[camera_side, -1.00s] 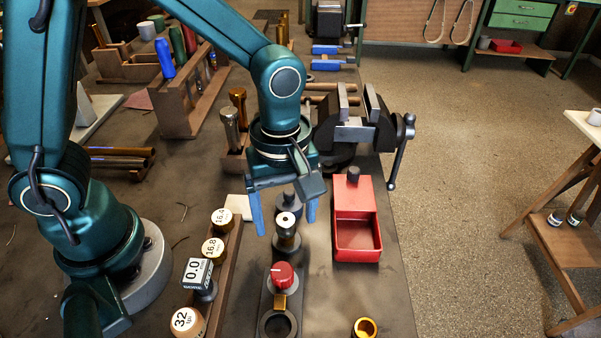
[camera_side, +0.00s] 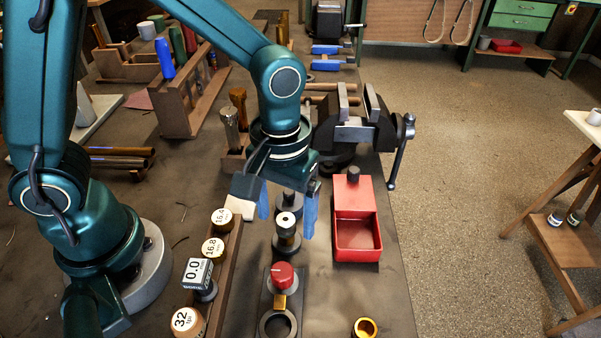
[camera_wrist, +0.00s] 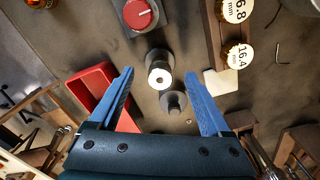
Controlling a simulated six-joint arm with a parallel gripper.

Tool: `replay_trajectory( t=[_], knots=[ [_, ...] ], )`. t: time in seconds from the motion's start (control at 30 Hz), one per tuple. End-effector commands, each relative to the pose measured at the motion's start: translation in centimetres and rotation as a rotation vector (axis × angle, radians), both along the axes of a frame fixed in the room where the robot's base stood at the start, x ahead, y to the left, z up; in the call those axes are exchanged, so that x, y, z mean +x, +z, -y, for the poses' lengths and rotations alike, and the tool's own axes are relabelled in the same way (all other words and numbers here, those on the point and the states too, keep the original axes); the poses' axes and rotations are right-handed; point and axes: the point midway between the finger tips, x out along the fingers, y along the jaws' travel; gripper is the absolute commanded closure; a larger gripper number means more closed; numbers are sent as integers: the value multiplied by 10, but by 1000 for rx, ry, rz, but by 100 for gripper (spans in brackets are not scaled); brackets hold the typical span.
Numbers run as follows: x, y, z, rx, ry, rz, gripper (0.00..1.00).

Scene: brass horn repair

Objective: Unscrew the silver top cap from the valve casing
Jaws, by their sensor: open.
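The valve casing (camera_side: 287,241) stands upright in the side view as a short dark and brass-toned cylinder. Its pale silver top cap (camera_side: 286,220) has a dark centre hole. In the wrist view the cap (camera_wrist: 160,78) shows between the tips of my two blue fingers. My gripper (camera_side: 287,219) is open and empty, pointing down, with one finger to each side of the cap and casing in the picture. The wrist view shows clear gaps between the fingers (camera_wrist: 160,72) and the cap. I cannot tell the fingertips' exact height over it.
A dark round piece (camera_side: 289,201) stands just behind the casing. A red-knobbed fixture (camera_side: 282,275) is in front. A red open box (camera_side: 357,253) is to the right, a gauge rack (camera_side: 225,282) to the left, and a vise (camera_side: 355,132) behind. A brass cup (camera_side: 365,327) lies front right.

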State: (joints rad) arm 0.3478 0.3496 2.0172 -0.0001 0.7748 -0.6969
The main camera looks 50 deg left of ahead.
Motion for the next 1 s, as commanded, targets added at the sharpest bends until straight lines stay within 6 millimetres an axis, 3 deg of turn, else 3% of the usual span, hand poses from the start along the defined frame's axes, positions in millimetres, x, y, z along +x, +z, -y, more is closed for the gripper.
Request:
replay_trajectory(
  t=[0.6,1.0],
  knots=[
    [0,0,0,0,-564,0,18],
    [0,0,0,0,-613,0,18]
  ],
)
